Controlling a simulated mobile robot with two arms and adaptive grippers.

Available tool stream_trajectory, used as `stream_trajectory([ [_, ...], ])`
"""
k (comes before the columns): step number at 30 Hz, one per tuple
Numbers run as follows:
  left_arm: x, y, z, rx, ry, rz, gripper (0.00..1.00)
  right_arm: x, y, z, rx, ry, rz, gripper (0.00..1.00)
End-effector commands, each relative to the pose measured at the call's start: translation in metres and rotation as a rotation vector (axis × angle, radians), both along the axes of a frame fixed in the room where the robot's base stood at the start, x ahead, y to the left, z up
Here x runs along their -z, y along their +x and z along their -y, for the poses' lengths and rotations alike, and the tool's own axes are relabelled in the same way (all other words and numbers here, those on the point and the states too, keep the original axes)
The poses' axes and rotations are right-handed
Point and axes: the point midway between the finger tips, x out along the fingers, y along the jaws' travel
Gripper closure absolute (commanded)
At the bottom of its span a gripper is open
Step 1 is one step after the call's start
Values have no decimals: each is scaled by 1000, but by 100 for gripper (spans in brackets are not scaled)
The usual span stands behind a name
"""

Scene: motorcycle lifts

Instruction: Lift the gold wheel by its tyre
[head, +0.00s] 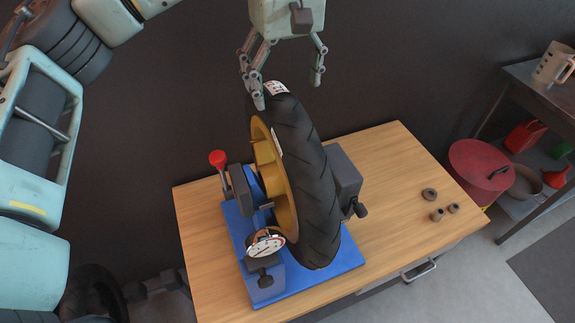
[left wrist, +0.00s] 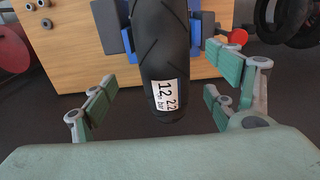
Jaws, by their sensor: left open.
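The gold wheel (head: 268,175) stands upright in a blue stand (head: 300,280) on the wooden workbench. Its black tyre (head: 308,185) has a white label near the top. In the left wrist view the tyre (left wrist: 163,45) with its "12 22" label (left wrist: 166,95) lies between the open fingers. My left gripper (head: 288,92) is open at the top of the tyre, with one finger on each side; in the left wrist view the gripper (left wrist: 160,100) shows gaps between both finger pads and the tyre. My right gripper is not in view.
Small round parts (head: 437,215) lie on the bench's right side. A red lidded drum (head: 480,168) and metal shelf (head: 548,95) stand at right.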

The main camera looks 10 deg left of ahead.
Motion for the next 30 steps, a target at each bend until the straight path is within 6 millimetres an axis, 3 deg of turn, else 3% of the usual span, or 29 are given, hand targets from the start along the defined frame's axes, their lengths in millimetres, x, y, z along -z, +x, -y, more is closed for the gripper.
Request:
stream_trajectory([
  [6, 23, -2, -1, 0, 1, -4, 20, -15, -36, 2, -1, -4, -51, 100],
  [9, 39, -3, -1, 0, 0, -4, 20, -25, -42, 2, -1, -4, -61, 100],
  [14, 58, -2, -1, -1, -1, -1, 20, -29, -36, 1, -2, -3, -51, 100],
  [21, 61, -2, -1, -1, -2, 1, 20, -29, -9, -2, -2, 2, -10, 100],
  [30, 61, -2, -1, -1, -2, 1, 46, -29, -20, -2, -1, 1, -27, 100],
])
